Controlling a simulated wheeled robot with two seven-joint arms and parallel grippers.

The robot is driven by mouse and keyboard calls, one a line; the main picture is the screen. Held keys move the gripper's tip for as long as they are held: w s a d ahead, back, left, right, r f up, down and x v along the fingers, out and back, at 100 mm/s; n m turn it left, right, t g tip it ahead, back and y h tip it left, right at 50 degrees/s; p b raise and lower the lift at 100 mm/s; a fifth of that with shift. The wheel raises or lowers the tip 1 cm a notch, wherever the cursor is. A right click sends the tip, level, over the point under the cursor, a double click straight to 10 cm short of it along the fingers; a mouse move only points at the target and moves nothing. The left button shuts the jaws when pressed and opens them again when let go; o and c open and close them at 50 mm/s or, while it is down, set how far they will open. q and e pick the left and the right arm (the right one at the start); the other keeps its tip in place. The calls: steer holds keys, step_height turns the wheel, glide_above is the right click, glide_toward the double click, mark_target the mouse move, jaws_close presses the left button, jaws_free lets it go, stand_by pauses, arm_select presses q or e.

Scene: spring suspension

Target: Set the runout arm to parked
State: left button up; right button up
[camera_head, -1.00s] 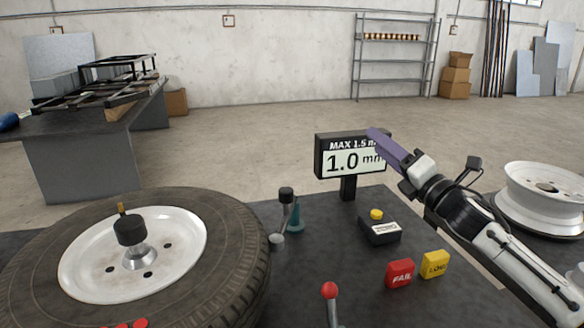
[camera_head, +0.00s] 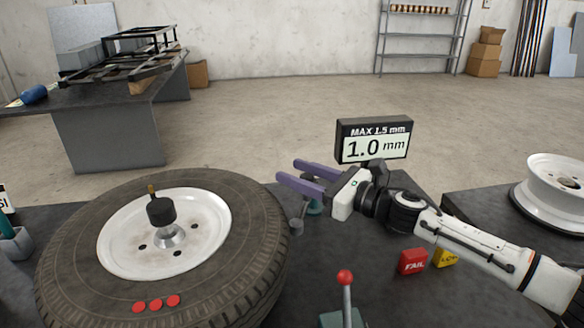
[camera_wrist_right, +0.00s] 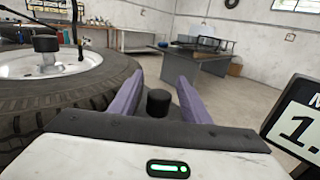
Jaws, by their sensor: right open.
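The runout arm stands right of the tyre in the head view, mostly hidden behind my right gripper (camera_head: 289,170). Its grey roller (camera_head: 296,227) and teal base (camera_head: 315,208) show below the fingers. In the right wrist view its black knob (camera_wrist_right: 158,102) sits between the two open purple fingers, with room on both sides. I cannot tell whether either finger touches it. The display (camera_head: 374,143) reads 1.0 mm, under MAX 1.5 mm. My left gripper is not in view.
The tyre (camera_head: 258,240) with its white rim (camera_head: 115,235) fills the left of the bench. A red-knobbed lever (camera_head: 345,278) stands at the front, with a red FAIL block (camera_head: 412,262) and a yellow block (camera_head: 445,258) to its right. Another wheel rim (camera_head: 550,200) is far right.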

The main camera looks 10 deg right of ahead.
steer(key=shift+x, duration=0.8)
jaws_close()
steer(key=shift+d+f, duration=0.1)
